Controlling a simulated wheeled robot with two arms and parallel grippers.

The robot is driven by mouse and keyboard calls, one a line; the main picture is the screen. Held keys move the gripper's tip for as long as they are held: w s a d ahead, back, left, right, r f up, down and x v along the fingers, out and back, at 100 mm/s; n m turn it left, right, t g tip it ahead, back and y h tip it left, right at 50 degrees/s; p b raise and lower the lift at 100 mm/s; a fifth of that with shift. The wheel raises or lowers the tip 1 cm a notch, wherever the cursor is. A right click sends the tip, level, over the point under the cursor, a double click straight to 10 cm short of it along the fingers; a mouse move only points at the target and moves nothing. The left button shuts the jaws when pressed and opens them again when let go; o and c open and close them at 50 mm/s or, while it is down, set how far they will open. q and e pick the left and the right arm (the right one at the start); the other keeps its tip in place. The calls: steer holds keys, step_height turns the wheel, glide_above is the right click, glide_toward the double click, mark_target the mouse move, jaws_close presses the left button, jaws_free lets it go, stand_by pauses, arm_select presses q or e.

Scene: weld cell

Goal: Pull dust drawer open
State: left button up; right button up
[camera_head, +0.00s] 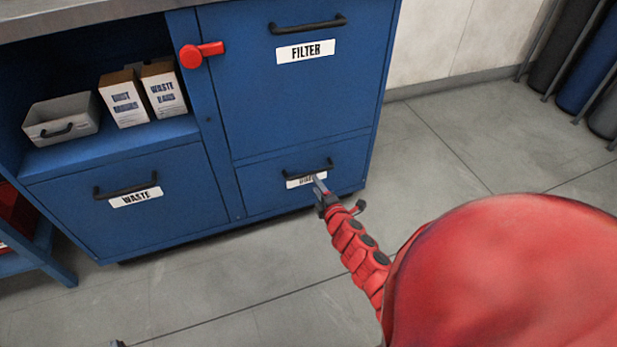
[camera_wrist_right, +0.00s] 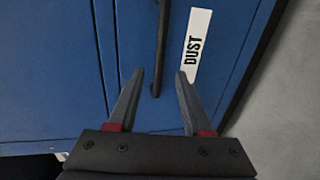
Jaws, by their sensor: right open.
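The dust drawer (camera_head: 262,196) is the low blue front at the right of the cabinet, and it is shut. Its black bar handle (camera_head: 300,173) sits above a white label, partly hidden behind my right gripper (camera_head: 320,184). In the right wrist view the gripper (camera_wrist_right: 160,75) is open, its two grey fingers pointing at the drawer front. The handle (camera_wrist_right: 161,40) runs up the picture, its near end showing between the fingertips. The DUST label (camera_wrist_right: 194,45) is beyond the right finger. I cannot tell whether the fingers touch the handle. Only a small dark tip, possibly my left gripper, shows at the bottom edge.
The FILTER door (camera_head: 300,95) is above, with a red latch (camera_head: 200,54) beside it. The WASTE drawer (camera_head: 140,215) is left, under a shelf with a grey bin (camera_head: 62,122) and two boxes. The grey floor (camera_head: 240,290) before the cabinet is clear. Cylinders stand far right.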

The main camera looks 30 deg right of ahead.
mark_target(309, 172)
steer(key=b+x, duration=0.1)
steer(key=x, duration=0.6)
steer(key=shift+w, duration=0.25)
steer(key=shift+c, duration=0.2)
jaws_close()
steer(key=shift+b, duration=0.3)
stand_by(0.7)
